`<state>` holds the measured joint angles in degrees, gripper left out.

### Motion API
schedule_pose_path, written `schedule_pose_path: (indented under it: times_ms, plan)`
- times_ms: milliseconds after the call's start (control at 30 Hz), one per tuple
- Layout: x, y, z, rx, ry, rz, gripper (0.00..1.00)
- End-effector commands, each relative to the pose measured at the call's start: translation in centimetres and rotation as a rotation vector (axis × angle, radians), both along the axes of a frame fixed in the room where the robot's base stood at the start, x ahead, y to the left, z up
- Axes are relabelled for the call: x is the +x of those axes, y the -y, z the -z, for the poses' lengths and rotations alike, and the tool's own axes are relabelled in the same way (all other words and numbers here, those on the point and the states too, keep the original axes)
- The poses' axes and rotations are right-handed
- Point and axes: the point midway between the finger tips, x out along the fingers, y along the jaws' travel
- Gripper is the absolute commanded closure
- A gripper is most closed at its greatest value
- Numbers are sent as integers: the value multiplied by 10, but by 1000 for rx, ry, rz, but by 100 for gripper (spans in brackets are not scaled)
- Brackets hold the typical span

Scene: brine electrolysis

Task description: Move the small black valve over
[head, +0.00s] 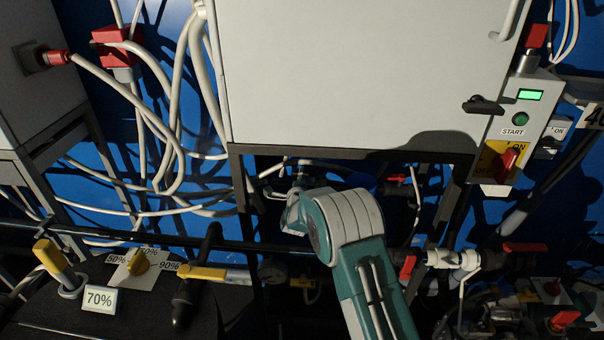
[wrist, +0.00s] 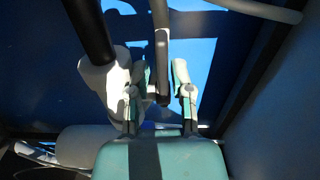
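In the wrist view, a slim black handle (wrist: 162,55), which looks like the small black valve's lever, reaches down between the two fingers of my gripper (wrist: 160,78). The fingers are apart. A white fitting (wrist: 104,82) on a thick black pipe (wrist: 88,28) sits just left of the fingers and partly behind the left one. In the head view, my teal arm reaches under the grey cabinet, and my fingers and the handle cannot be made out.
The large grey cabinet (head: 350,70) hangs above my arm. White cables (head: 180,110) loop at left. A panel with a green button (head: 520,118) and red switch (head: 508,160) is at right. A yellow-handled valve (head: 205,273) and a 70% sign (head: 99,299) are at lower left.

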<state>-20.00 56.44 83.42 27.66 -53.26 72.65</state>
Motion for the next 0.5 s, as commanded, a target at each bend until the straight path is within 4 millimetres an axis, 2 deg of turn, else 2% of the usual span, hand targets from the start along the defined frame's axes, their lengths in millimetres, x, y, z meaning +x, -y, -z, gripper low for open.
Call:
schedule_pose_path:
  times_ms: [200, 467, 500]
  plan:
    - [14, 1, 0, 0, 0, 0, 71]
    - [15, 1, 0, 0, 1, 0, 71]
    - [15, 1, 0, 0, 1, 0, 85]
